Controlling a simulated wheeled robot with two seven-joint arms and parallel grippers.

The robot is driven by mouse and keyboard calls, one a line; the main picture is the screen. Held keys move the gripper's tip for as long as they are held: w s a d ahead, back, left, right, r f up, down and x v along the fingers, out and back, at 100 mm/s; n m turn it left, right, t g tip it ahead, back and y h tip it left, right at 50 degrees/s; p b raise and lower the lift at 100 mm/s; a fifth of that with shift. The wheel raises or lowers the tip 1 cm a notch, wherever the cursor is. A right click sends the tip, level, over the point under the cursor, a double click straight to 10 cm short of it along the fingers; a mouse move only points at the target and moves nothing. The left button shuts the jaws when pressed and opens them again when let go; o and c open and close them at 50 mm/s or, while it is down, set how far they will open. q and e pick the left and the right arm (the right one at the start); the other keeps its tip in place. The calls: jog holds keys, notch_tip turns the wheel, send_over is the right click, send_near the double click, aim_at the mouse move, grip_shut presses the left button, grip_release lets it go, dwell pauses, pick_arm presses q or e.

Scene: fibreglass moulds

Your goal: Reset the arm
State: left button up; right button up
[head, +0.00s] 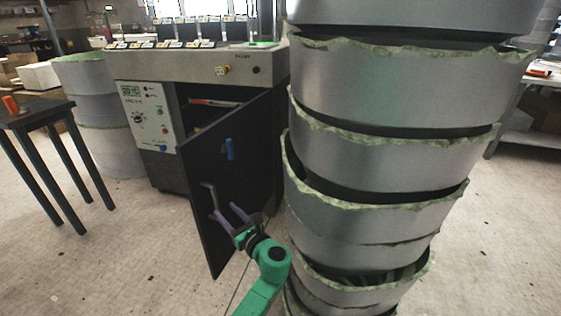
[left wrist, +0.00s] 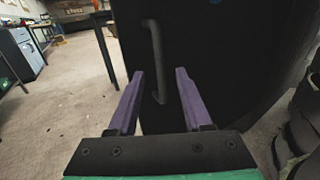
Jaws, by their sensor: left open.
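My left gripper (head: 230,217) is on a green arm, with purple fingers, in front of the open dark cabinet door (head: 245,180). In the left wrist view the left gripper (left wrist: 156,88) is open, its two purple fingers spread with nothing between them that I can see gripped. The door's grey bar handle (head: 211,199) is close to the fingertips in the head view. In the left wrist view the handle (left wrist: 155,55) stands beyond and between the fingers; whether they touch it I cannot tell. My right gripper is not in view.
A tall stack of grey moulds (head: 385,160) with ragged green rims stands close to the right of my left arm. The machine (head: 150,115) with its control panel stands behind the door. A dark table (head: 38,112) stands at the left. Open floor (head: 130,250) lies at lower left.

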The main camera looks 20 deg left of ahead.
pick_arm(q)
jog(key=s+f+n+g+h, duration=0.2)
jog(key=s+f+n+h, duration=0.4)
jog(key=f, duration=0.5)
jog(key=s+d+f+n+g+h, duration=0.1)
jog(key=s+f+n+g, duration=0.15)
jog(key=s+f, duration=0.65)
jog(key=s+f+n+g+h, duration=0.2)
jog(key=s+f+n+h, duration=0.3)
jog(key=f, duration=0.8)
jog(key=s+d+f+n+g+h, duration=0.1)
jog(key=s+d+f+n, duration=0.25)
jog(key=s, duration=0.25)
jog(key=s+d+f+n+g+h, duration=0.1)
jog(key=s+d+f+n+h, duration=0.15)
jog(key=s+n, duration=0.25)
jog(key=s+a+r+p, duration=0.3)
jog(key=s+r+p, duration=0.7)
jog(key=p, duration=1.1)
jog(key=s, duration=0.3)
jog(key=shift+r, duration=0.4)
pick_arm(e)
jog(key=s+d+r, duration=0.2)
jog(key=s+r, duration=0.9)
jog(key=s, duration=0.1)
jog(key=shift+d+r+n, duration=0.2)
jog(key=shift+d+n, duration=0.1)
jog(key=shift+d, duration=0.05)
pick_arm(q)
jog(key=shift+y, duration=0.25)
